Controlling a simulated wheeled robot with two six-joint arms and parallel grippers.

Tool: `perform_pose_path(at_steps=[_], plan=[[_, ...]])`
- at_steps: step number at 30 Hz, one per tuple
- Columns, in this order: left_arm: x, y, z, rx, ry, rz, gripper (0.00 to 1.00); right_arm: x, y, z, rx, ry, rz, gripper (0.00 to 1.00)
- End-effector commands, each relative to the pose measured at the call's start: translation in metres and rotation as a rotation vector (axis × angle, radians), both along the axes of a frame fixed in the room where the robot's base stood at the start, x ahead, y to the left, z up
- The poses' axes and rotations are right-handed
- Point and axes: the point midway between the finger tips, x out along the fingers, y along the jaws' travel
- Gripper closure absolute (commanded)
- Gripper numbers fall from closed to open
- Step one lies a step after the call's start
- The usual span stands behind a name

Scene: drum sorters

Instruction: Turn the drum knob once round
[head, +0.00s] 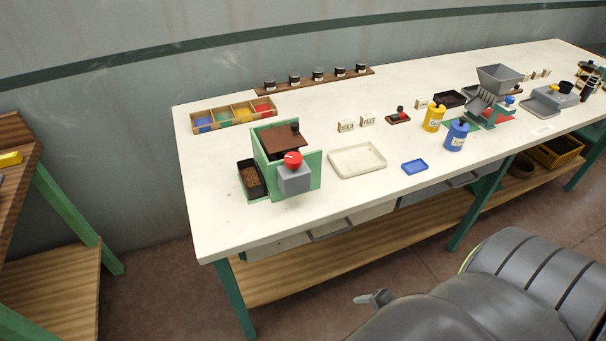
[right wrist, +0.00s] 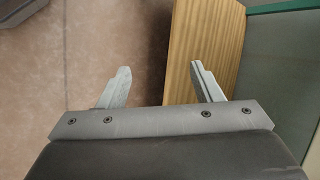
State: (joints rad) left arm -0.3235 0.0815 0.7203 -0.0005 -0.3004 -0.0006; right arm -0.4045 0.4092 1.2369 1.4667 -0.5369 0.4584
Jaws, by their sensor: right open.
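A green box-shaped machine (head: 309,172) stands near the left end of the white workbench, with a brown top. A red round knob (head: 293,158) sits on a grey block (head: 294,182) at its front. A small black piece (head: 295,126) sticks up at the back of its top. My right gripper (head: 368,298) is low in front of the bench, well apart from the machine and knob. In the right wrist view its two fingers (right wrist: 160,82) are spread with nothing between them. My left gripper is not in view.
A black tray with brown contents (head: 248,182) is left of the machine, a cream tray (head: 357,161) right of it. A four-part coloured box (head: 233,119) is behind. Yellow (head: 434,118) and blue containers (head: 456,135) and a grey hopper (head: 497,78) stand farther right. The bench's front-left corner is clear.

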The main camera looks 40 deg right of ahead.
Motion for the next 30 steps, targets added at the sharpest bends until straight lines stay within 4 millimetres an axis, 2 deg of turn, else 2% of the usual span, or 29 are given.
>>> perform_pose_path(at_steps=[1, 5, 9, 18, 21, 24, 27, 30], plan=[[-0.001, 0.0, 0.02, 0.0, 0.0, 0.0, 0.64, 0.011, -0.003, 0.036, 0.069, -0.027, -0.051, 0.41], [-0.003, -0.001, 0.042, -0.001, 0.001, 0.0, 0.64, 0.037, -0.007, 0.102, 0.272, -0.09, -0.18, 0.41], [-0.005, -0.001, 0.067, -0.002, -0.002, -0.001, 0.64, 0.062, -0.01, 0.178, 0.51, -0.148, -0.296, 0.41], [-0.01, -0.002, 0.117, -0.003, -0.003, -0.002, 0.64, 0.101, -0.015, 0.343, 1.047, -0.207, -0.455, 0.41], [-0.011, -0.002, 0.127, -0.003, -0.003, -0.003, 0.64, 0.108, -0.016, 0.382, 1.19, -0.207, -0.482, 0.41], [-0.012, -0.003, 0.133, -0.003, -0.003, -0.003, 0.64, 0.112, -0.018, 0.408, 1.288, -0.202, -0.497, 0.41], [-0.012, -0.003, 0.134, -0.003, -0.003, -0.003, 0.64, 0.114, -0.019, 0.419, 1.341, -0.199, -0.505, 0.41], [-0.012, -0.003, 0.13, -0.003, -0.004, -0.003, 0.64, 0.116, -0.019, 0.421, 1.356, -0.198, -0.507, 0.41]])
